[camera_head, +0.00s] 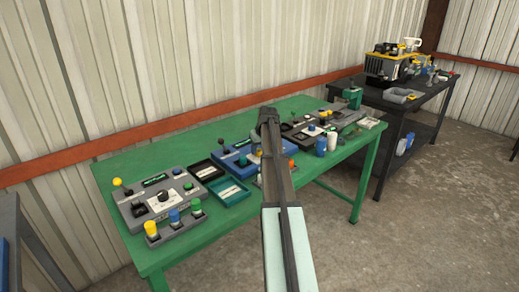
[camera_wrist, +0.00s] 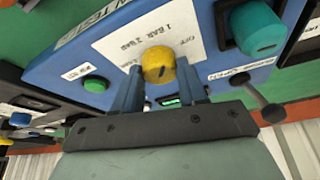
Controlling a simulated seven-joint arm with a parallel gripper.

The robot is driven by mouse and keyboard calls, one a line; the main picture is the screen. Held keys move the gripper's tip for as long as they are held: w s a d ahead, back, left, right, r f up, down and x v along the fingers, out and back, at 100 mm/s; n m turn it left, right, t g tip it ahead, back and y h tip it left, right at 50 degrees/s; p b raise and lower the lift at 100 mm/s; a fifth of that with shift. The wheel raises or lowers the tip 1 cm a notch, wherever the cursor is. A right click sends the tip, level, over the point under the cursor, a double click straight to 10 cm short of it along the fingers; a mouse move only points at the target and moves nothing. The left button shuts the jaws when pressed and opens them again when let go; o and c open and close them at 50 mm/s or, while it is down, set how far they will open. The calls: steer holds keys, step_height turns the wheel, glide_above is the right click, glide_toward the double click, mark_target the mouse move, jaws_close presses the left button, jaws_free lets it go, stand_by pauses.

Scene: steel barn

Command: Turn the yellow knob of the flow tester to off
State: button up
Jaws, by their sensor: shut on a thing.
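The blue flow tester (camera_head: 230,158) stands mid-bench in the head view, partly hidden behind my arm. In the wrist view its blue panel (camera_wrist: 75,70) fills much of the picture. The yellow knob (camera_wrist: 158,62) sits on a white label plate (camera_wrist: 125,42) printed "OFF", "1 BAR" and "2 BAR", seen turned over. My gripper (camera_wrist: 160,78) is shut on the yellow knob, one finger on each side. A short dark mark shows on the knob's face, but I cannot tell which setting it points to. The fingertips are hidden in the head view.
In the wrist view a teal knob (camera_wrist: 255,28) lies right of the yellow one, a green button (camera_wrist: 95,84) left, and a black-balled lever (camera_wrist: 272,112) lower right.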

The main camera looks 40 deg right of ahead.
steer(key=m, duration=0.2)
steer(key=m+h, duration=0.1)
steer(key=m, duration=0.1)
steer(key=shift+w+a+g+h, duration=0.1)
steer(key=shift+a+g+h, duration=0.05)
steer(key=shift+g+h, duration=0.2)
steer(key=shift+m+g+h, duration=0.45)
steer(key=shift+m+g, duration=0.1)
steer(key=shift+m, duration=1.35)
steer(key=o, duration=1.1)
steer(key=shift+c, duration=0.2)
steer(key=shift+r, duration=0.1)
steer(key=v, duration=1.3)
steer(key=shift+a+r, duration=0.15)
steer(key=shift+r, duration=0.15)
